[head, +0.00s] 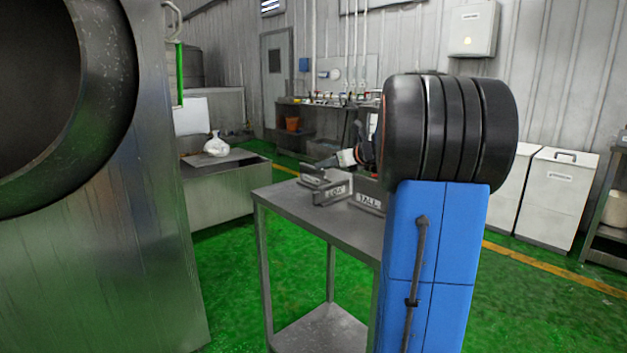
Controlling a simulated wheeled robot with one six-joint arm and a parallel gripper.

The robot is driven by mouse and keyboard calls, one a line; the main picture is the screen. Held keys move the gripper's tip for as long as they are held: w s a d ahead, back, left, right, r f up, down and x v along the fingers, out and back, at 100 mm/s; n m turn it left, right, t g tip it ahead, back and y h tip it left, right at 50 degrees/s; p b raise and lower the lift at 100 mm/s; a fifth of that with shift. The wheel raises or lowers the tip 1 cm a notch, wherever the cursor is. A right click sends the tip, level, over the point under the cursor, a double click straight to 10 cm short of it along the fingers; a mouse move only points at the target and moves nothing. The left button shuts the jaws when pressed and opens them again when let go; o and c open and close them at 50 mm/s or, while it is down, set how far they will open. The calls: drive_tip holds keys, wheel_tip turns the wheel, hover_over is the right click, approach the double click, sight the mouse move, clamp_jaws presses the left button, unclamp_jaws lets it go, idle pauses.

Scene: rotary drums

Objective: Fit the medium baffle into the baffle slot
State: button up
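A small steel table (285,205) stands in the middle of the head view. Grey metal pieces, apparently the baffles, are at its far side. One block (333,192) carries a label too small to read surely. Another block (368,202) reads "TALL" and is partly hidden by my arm. I cannot tell which piece is the medium baffle. My gripper (326,163) is small and dark, low above the pieces at the table's left; I cannot tell whether it touches or holds one. A large drum (112,75) with a round dark opening is at the left; no baffle slot is discernible.
My blue and black arm links cover the table's right part. A low grey bin (222,190) with a white bag (216,145) stands behind the table. White cabinets (553,195) are at the right. Green floor is clear between drum and table.

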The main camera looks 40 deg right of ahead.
sight(313, 166)
drive_tip(key=shift+x, duration=4)
drive_tip(key=shift+a+r, duration=0.1)
drive_tip(key=shift+a, duration=0.05)
clamp_jaws()
